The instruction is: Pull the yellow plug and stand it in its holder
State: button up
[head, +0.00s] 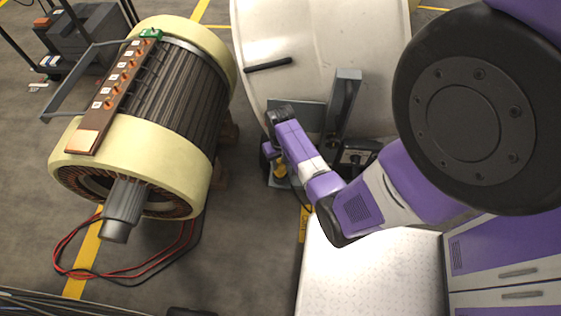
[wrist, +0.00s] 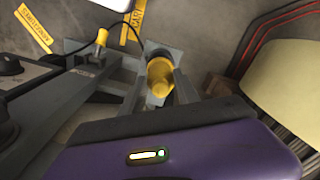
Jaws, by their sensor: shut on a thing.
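The yellow plug (head: 280,170) shows just below my gripper (head: 272,154) in the head view, low beside the grey stand. In the wrist view the yellow plug (wrist: 160,76) is a round yellow body close in front of my gripper's purple housing. Grey metal brackets lie beside and behind the plug. A smaller yellow fitting (wrist: 101,39) stands further left, near a black cable. I cannot tell which part is the holder, or whether the plug is clear of its socket.
A large cream motor (head: 140,110) stands at left, with red and black leads (head: 130,270) on the floor. A grey upright (head: 344,105) and a dark box with a knob (head: 353,157) are close to my arm. A white drum (head: 330,40) stands behind; a white-topped cart (head: 365,275) in front.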

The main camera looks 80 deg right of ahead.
jog(key=shift+f+b, duration=0.85)
jog(key=shift+f, duration=0.35)
dwell(0.5)
jog(key=o, duration=1.3)
jog(key=shift+o, duration=0.2)
notch_tip(320, 180, up, 8)
jog(key=shift+f+p, duration=0.15)
jog(key=shift+p, duration=0.95)
